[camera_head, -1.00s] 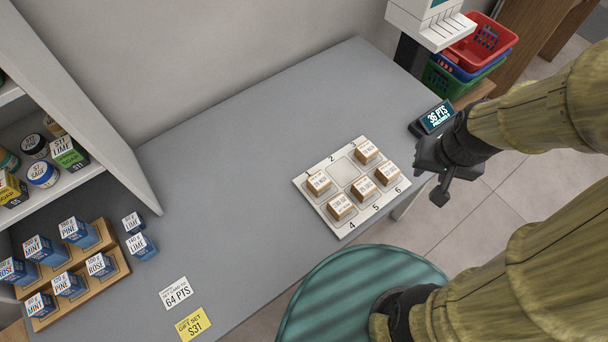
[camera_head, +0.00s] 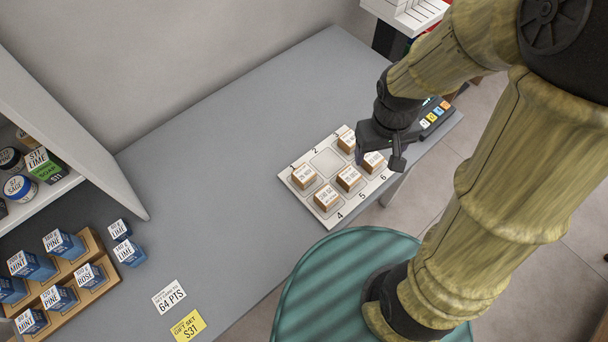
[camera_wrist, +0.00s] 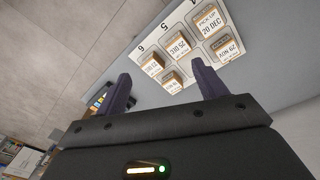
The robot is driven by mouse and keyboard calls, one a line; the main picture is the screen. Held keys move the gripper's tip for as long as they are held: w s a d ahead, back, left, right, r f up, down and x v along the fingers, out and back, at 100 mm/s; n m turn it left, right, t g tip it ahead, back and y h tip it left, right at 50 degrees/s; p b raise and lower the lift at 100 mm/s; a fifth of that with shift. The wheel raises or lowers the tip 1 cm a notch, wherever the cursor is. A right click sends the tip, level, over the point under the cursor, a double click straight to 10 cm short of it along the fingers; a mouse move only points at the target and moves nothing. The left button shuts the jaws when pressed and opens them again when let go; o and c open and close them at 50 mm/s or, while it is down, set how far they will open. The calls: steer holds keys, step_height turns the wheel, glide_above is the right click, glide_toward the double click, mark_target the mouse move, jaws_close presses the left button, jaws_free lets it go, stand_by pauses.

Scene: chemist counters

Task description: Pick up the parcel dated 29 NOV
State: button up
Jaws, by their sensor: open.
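A white numbered tray (camera_head: 330,217) lies on the grey counter and holds several small brown boxes with white labels. The parcel in slot 1 (camera_head: 303,177) appears to read 29 NOV, at the tray's left end. In the wrist view this parcel (camera_wrist: 228,48) shows upside-down 29 NOV lettering, right of my right finger. Parcels also sit in slots 3, 5 and 6; slot 2 is empty. My gripper (camera_head: 380,158) is open and empty, above the tray's right end by slots 3 and 6, apart from the 29 NOV parcel.
A card terminal (camera_head: 434,113) stands right of the tray, partly behind my arm. Blue boxes on a wooden rack (camera_head: 92,290) and price cards (camera_head: 169,297) are at lower left. A teal round surface (camera_head: 330,265) is below the counter edge. The counter's middle is clear.

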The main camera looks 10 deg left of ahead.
steer(key=a+f+n+g+h, duration=0.1)
steer(key=a+f+n+h, duration=0.1)
steer(key=a+f+n, duration=0.3)
steer(key=n+t+h, duration=0.1)
steer(key=n+h, duration=0.3)
steer(key=n, duration=0.4)
glide_above(300, 177)
steer(key=s+d, duration=0.3)
steer(key=s, duration=0.1)
step_height(300, 177, down, 3)
steer(key=s+a+f+n+t+h, duration=0.1)
steer(key=s+a+f+n+t, duration=0.1)
steer(key=s+a+n+t, duration=0.2)
steer(key=s+a+f+n+t+h, duration=0.1)
steer(key=s+a+f+n+t, duration=0.1)
steer(key=a+n+t, duration=0.3)
steer(key=s+a+n, duration=0.1)
steer(key=a+n, duration=0.1)
steer(key=a, duration=0.1)
steer(key=shift+s+a+t, duration=0.35)
steer(key=shift+t, duration=0.05)
steer(key=p+x, duration=0.3)
steer(key=x, duration=0.9)
steer(key=shift+w+d+f, duration=0.1)
steer(key=shift+f, duration=0.05)
